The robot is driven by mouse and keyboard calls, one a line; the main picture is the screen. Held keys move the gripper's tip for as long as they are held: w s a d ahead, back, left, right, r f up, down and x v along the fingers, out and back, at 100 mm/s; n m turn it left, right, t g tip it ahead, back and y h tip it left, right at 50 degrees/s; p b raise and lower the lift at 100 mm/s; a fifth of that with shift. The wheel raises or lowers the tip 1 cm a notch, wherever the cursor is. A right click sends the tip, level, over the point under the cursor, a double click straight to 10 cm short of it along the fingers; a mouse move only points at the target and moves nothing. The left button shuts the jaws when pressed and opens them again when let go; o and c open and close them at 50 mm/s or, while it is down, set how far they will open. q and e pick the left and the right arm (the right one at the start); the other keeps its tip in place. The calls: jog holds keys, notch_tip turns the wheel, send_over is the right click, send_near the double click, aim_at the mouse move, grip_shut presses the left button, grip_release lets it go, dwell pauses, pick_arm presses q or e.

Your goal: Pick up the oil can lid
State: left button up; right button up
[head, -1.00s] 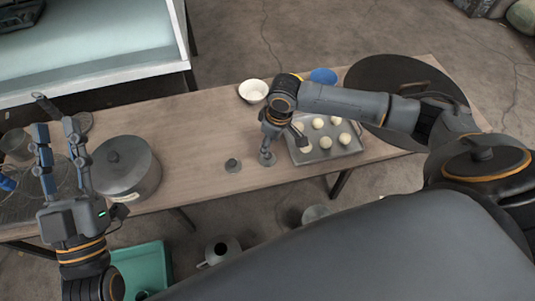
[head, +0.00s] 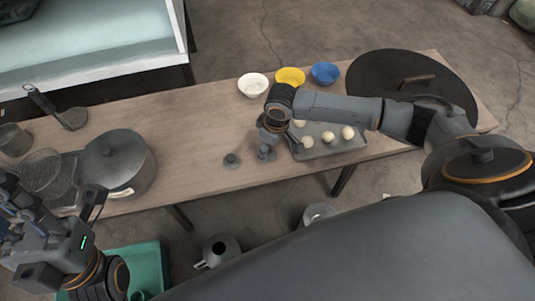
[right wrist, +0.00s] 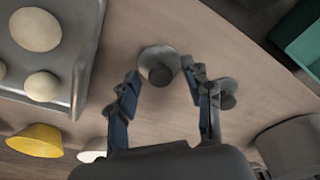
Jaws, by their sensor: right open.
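Two small grey round lids with knobs lie on the wooden table near its front edge. One lid (head: 232,160) stands clear to the left in the head view. The other lid (right wrist: 158,66) lies just ahead of and between the open fingertips of my right gripper (right wrist: 163,80) in the right wrist view. The first lid also shows there beside the right finger (right wrist: 228,93). In the head view my right gripper (head: 266,148) points down over the second lid and partly hides it. I cannot tell which lid is the oil can's. My left gripper (head: 12,205) is at the lower left, fingers overlapping.
A lidded pot (head: 118,165) stands left on the table (head: 190,130). A tray of dough balls (head: 330,150) is right of my right gripper, with white (head: 253,85), yellow (head: 290,76) and blue (head: 325,72) bowls behind. A grey can (head: 217,247) stands below the front edge.

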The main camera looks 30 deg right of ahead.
jog(key=shift+f, duration=0.1)
grip_shut()
dwell(0.4)
